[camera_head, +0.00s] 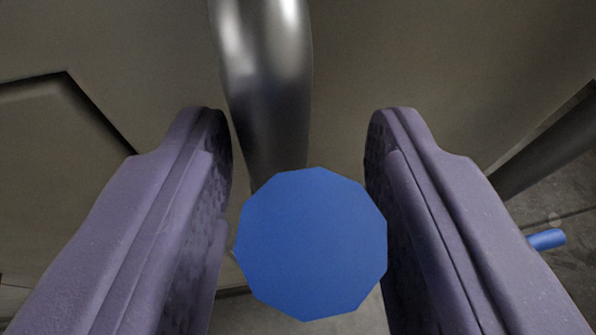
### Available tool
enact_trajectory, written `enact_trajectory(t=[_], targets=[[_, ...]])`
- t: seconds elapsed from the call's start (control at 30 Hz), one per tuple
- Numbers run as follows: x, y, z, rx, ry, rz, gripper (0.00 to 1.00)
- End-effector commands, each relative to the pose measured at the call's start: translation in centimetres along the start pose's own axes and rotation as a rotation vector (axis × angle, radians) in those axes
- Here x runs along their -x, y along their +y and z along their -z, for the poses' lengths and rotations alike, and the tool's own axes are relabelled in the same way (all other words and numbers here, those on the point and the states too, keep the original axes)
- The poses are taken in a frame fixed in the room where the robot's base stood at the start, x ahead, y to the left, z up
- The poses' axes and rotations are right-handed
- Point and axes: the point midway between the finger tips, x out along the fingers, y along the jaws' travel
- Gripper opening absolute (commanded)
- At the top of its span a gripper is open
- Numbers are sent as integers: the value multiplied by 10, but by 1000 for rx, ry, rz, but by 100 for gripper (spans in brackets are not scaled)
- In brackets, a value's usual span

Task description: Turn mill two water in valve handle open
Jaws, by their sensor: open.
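A blue valve handle (311,245) shows its many-sided flat face in the lower middle of the view. My gripper (299,140) is open, with one purple finger on each side of the handle. The right finger's edge meets the handle's outline, and a narrow gap shows at the left; whether either touches is unclear. A shiny metal pipe (270,80) runs down behind the handle. The valve body behind the handle is hidden. No label shows which mill this is.
A grey-beige panel (450,70) fills the background, with a dark-edged raised shape (50,140) at left. At right are a dark pipe (550,145) and a second blue handle end (547,239), partly hidden by the right finger. Concrete floor shows below right.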

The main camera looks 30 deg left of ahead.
Motion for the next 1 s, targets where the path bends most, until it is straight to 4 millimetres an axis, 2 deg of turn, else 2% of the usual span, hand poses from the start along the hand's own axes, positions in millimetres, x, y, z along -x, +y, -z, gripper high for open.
enact_trajectory(t=[0.13, 0.3, 0.5, 1.0], targets=[[14, 1, 1, 0, 0, -3, 43], [47, 1, 2, -1, 0, -4, 43], [74, 0, 1, -1, 0, -2, 43], [78, 0, 0, 0, 0, 0, 43]])
